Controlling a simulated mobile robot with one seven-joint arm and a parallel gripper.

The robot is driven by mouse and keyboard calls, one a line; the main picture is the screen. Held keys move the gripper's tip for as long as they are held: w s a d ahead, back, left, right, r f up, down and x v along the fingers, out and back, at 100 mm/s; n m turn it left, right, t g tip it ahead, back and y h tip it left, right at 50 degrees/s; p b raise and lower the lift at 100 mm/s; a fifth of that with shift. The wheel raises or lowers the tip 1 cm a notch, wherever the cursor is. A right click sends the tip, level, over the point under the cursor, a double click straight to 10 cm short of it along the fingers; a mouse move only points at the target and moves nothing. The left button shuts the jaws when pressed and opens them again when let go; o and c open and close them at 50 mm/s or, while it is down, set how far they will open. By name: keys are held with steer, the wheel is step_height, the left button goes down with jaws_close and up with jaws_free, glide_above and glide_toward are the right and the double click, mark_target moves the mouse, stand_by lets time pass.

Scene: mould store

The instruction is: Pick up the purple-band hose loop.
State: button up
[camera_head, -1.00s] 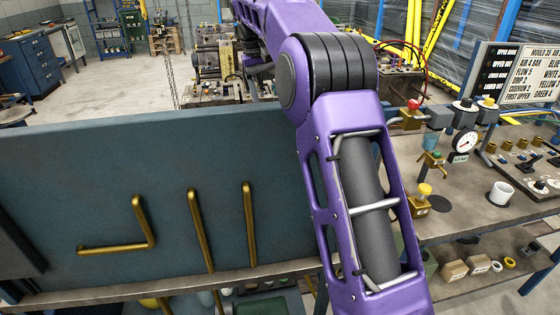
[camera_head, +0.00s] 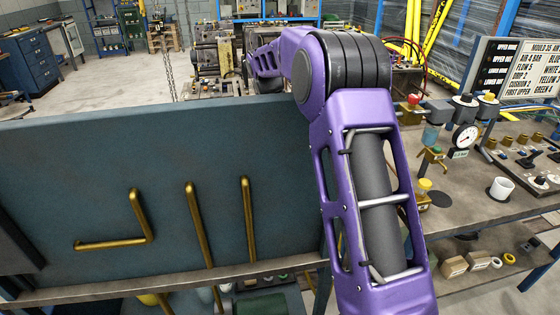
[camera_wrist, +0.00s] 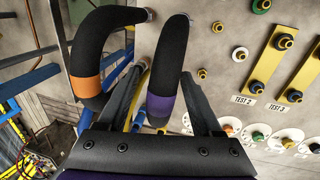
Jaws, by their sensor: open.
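The purple-band hose loop (camera_wrist: 168,62) is a thick black curved hose with a purple band, near the middle of the wrist view. My gripper (camera_wrist: 163,74) is open, with one grey finger on each side of this hose. Part of the hose lies between the fingers, and I cannot tell whether either finger touches it. A similar black hose loop with an orange band (camera_wrist: 86,87) is just left of the left finger. In the head view my arm hides the hoses and the gripper.
A grey panel (camera_wrist: 226,78) carries several coloured fittings and yellow plates labelled TEST (camera_wrist: 265,60) at right. In the head view a blue-grey panel with brass bars (camera_head: 90,190) stands at left.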

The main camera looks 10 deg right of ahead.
steer(key=shift+f, duration=0.15)
jaws_close()
stand_by(0.5)
step_height(320, 180, up, 10)
steer(key=shift+r+p, duration=0.1)
steer(key=shift+p, duration=0.4)
